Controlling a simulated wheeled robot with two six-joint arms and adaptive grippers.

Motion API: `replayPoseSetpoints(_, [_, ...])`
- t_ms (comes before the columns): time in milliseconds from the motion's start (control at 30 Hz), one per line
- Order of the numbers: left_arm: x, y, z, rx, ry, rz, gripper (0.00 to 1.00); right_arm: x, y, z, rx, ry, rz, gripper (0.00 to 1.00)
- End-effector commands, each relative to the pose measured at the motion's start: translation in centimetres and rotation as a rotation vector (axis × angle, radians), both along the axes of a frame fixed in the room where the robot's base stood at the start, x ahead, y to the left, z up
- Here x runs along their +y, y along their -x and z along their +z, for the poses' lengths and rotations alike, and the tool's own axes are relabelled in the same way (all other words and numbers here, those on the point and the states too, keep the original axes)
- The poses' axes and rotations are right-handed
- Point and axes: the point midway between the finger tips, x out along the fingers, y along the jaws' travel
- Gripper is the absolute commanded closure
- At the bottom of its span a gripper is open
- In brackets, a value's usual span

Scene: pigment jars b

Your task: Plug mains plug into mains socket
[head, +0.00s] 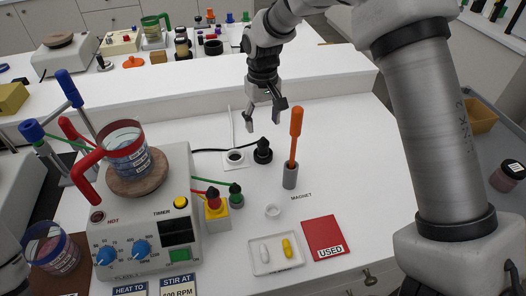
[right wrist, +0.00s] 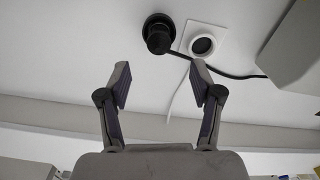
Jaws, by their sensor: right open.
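The black mains plug (head: 263,154) stands on the white bench top, with its black cord running left toward the hotplate. The mains socket (head: 236,158), a white square plate with a dark round recess, lies just left of the plug, apart from it. My right gripper (head: 265,121) is open and empty above and behind the plug. In the right wrist view the plug (right wrist: 158,36) lies beyond the gap between the open fingertips (right wrist: 160,75), and the socket (right wrist: 202,43) is right of it. The cord passes close by the socket. My left gripper is not in view.
The hotplate (head: 151,239) with a red-handled beaker (head: 124,148) stands left. An orange stick in a grey holder (head: 290,176) stands close right of the plug. Green and red plugs on leads, a tray (head: 276,266) and a red USED card (head: 324,232) lie nearer. Bench right of the holder is clear.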

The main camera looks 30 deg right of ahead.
Motion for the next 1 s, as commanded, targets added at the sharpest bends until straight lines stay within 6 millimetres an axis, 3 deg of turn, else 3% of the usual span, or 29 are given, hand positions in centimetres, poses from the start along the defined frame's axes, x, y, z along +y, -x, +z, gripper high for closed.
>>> replayPoseSetpoints(100, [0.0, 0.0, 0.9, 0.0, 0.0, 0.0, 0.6, 0.0, 0.1, -2.3, 0.005, 0.0, 0.0, 0.35])
replayPoseSetpoints(367, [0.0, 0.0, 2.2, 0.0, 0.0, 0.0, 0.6, 0.0, 0.1, -5.7, 0.005, 0.0, 0.0, 0.35])
replayPoseSetpoints(500, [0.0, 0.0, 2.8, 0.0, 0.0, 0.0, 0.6, -0.1, 0.1, -8.3, 0.004, 0.0, 0.0, 0.35])
replayPoseSetpoints(767, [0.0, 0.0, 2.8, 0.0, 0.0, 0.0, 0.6, 0.0, 0.0, -9.2, 0.0, 0.0, 0.0, 0.35])
replayPoseSetpoints(933, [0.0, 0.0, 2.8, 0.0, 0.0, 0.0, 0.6, 0.0, 0.0, -9.1, 0.0, 0.0, 0.0, 0.92])
replayPoseSetpoints(967, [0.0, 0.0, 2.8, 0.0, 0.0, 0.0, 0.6, 0.0, 0.0, -9.1, 0.0, 0.0, 0.0, 0.99])
replayPoseSetpoints(1000, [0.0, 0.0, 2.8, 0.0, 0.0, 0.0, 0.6, 0.0, 0.0, -9.1, 0.001, 0.0, 0.0, 0.99])
